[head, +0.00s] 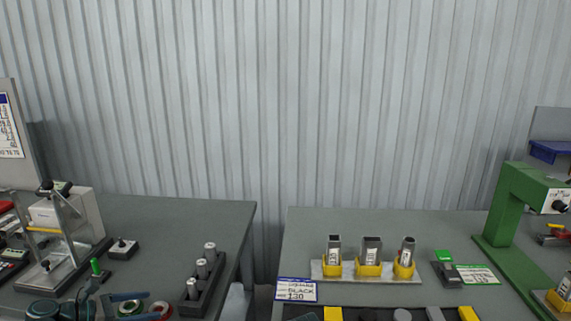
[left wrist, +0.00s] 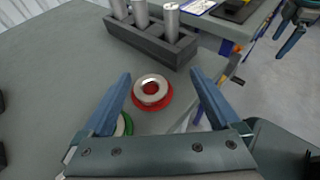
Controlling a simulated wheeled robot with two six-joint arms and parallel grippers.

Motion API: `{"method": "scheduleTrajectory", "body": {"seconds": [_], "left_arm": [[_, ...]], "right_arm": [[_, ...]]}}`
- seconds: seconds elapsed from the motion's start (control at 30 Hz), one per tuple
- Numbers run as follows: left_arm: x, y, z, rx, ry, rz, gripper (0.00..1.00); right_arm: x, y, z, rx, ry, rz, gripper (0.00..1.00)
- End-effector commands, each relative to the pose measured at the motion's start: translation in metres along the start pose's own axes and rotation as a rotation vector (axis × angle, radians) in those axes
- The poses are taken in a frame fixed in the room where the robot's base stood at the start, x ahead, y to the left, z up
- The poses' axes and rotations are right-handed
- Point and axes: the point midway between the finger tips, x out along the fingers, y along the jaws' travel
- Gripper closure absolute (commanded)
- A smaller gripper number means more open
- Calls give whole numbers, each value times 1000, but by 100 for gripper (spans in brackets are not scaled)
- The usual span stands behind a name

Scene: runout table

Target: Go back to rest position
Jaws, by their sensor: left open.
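My left gripper (head: 150,306) is low over the left table in the head view, with its blue fingers spread and nothing between them. In the left wrist view its fingertips (left wrist: 161,74) stand either side of a metal ring on a red base (left wrist: 152,91), apart from it. A ring on a green base (left wrist: 123,125) is partly hidden behind the left finger.
A dark rack with several metal cylinders (head: 202,262) stands on the left table (head: 190,215), near the rings. A gap separates it from the right table (head: 310,225), which bears yellow holders (head: 368,270) with metal tubes and a green press (head: 505,210).

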Motion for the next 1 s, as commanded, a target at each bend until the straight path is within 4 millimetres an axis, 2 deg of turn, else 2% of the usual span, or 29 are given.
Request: {"method": "scheduleTrajectory", "body": {"seconds": [0.03,0.3,0.77,0.83,1.0], "left_arm": [[-6,-13,-2,-1,0,2,4],[-35,-55,-9,-1,0,2,4],[-78,-119,-19,-1,0,2,4],[-69,-109,-7,11,0,-25,4],[-53,-103,9,27,0,-65,4]], "right_arm": [[-1,0,0,0,0,0,0],[-5,0,0,0,0,0,0],[-12,1,1,0,0,0,0],[-20,2,1,0,0,0,0],[-28,3,2,0,0,0,0]]}}
